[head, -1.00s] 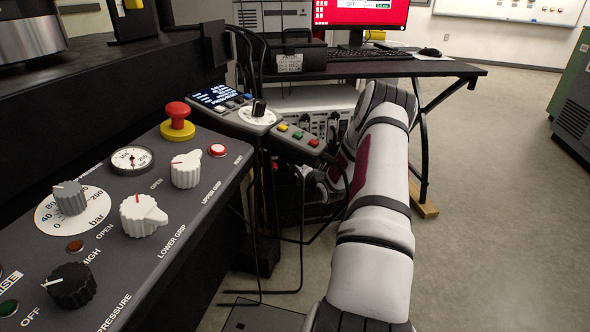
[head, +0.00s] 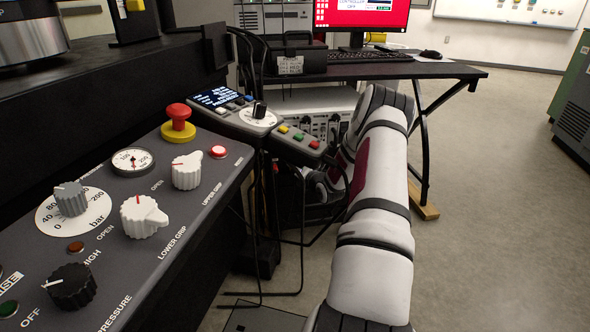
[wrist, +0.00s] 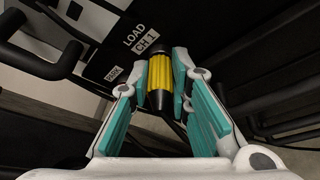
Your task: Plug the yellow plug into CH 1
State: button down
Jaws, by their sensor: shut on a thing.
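The yellow plug (wrist: 158,68) is ribbed and yellow with dark ends, and shows in the wrist view. My gripper (wrist: 160,77) is shut on it, a teal finger pad on each side. The plug's upper end points at the dark panel (wrist: 90,45), just right of the "CH 1" label (wrist: 148,40) under the word "LOAD". The socket is hidden behind the plug, and I cannot tell how far the plug is in it. A "PARK" label (wrist: 115,73) is left of the plug. In the head view my gripper is hidden.
A black handle (wrist: 35,40) stands out from the panel at left in the wrist view. In the head view, a control console (head: 190,240) with knobs fills the left. Dark cables (head: 303,215) hang beside a desk (head: 400,70).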

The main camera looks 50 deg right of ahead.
jog(key=c, duration=1.4)
grip_release()
jog(key=o, duration=0.5)
jog(key=p+v, duration=0.3)
jog(key=v, duration=0.2)
